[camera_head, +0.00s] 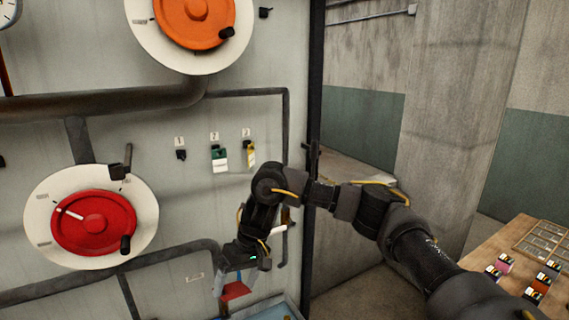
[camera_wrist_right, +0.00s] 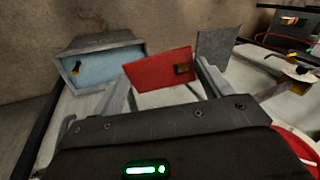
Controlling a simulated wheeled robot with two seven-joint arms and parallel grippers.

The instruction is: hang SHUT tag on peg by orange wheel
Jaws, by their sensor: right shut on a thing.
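The orange wheel (camera_head: 196,14) sits on a round white plate at the top of the panel. A small dark peg (camera_head: 265,12) sticks out of the panel just right of that plate. My right gripper (camera_head: 228,284) is low in front of the panel, well below the orange wheel, and shut on a red tag (camera_head: 236,292). In the right wrist view the red tag (camera_wrist_right: 158,70) stands between the two fingers; no lettering on it is readable. My left gripper is not in view.
A red wheel (camera_head: 93,222) is at lower left. Peg 1 (camera_head: 181,155) is bare; a green-and-white tag (camera_head: 219,158) hangs at 2 and a yellow one (camera_head: 251,155) at 3. Pipes (camera_head: 110,102) cross the panel. A blue-lined tray (camera_wrist_right: 112,68) lies below; a table (camera_head: 497,250) stands right.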

